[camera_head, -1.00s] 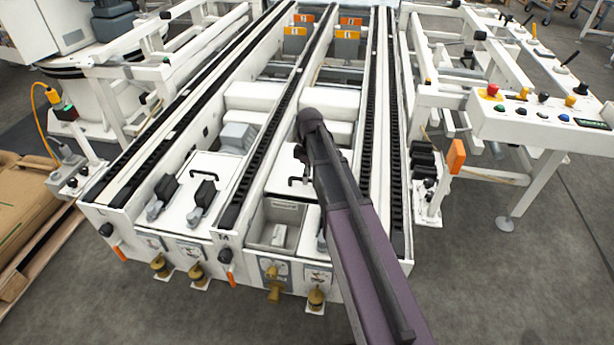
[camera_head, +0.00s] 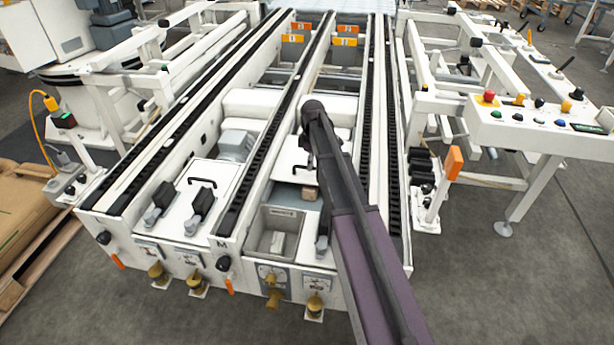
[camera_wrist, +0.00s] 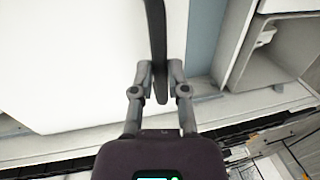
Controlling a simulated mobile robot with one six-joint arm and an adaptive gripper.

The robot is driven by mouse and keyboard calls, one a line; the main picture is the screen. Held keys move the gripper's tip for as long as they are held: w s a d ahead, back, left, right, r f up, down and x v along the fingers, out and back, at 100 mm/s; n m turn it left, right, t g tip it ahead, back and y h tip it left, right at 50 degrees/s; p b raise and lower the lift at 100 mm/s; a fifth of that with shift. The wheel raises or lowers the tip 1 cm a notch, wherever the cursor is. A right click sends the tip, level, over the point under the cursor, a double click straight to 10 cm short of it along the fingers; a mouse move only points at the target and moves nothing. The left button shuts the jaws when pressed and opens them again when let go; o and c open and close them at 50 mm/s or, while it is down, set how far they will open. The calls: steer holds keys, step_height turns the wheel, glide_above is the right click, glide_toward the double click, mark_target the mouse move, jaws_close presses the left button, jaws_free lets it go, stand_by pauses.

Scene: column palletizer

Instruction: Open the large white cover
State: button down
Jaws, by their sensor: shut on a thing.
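The large white cover (camera_head: 287,164) lies in the right bay between the black conveyor tracks, partly hidden behind my arm. Its black handle (camera_wrist: 156,35) crosses the wrist view from the top. My gripper (camera_wrist: 160,82) is shut on this handle, with one finger on each side. The cover's white surface (camera_wrist: 65,60) fills the left of the wrist view. In the head view a narrow opening (camera_head: 285,190) shows along the cover's near edge, with something tan inside. My arm hides the fingers in the head view.
An open grey compartment (camera_head: 275,231) lies in front of the cover. Another white cover (camera_head: 180,208) with a black handle is in the left bay. Black conveyor tracks (camera_head: 243,187) run along both sides. A control panel (camera_head: 535,118) stands at the right.

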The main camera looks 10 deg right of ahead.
steer(key=w+d, duration=0.1)
steer(key=w, duration=0.2)
steer(key=w+d, duration=0.1)
steer(key=w, duration=0.2)
steer(key=w+d, duration=0.2)
steer(key=w, duration=0.1)
steer(key=shift+w, duration=0.1)
steer(key=c, duration=0.7)
jaws_free()
steer(key=shift+a, duration=0.1)
steer(key=shift+o, duration=0.2)
steer(key=s+a, duration=0.4)
steer(key=s, duration=0.5)
steer(key=s+a, duration=0.3)
steer(key=s, duration=0.5)
step_height(320, 180, up, 14)
steer(key=w+p, duration=0.2)
steer(key=p, duration=1.2)
steer(key=s+r+m+p, duration=0.5)
steer(key=s+r+p, duration=0.2)
steer(key=shift+s+d+t, duration=0.15)
steer(key=shift+d+t, duration=0.2)
steer(key=shift+t, duration=0.05)
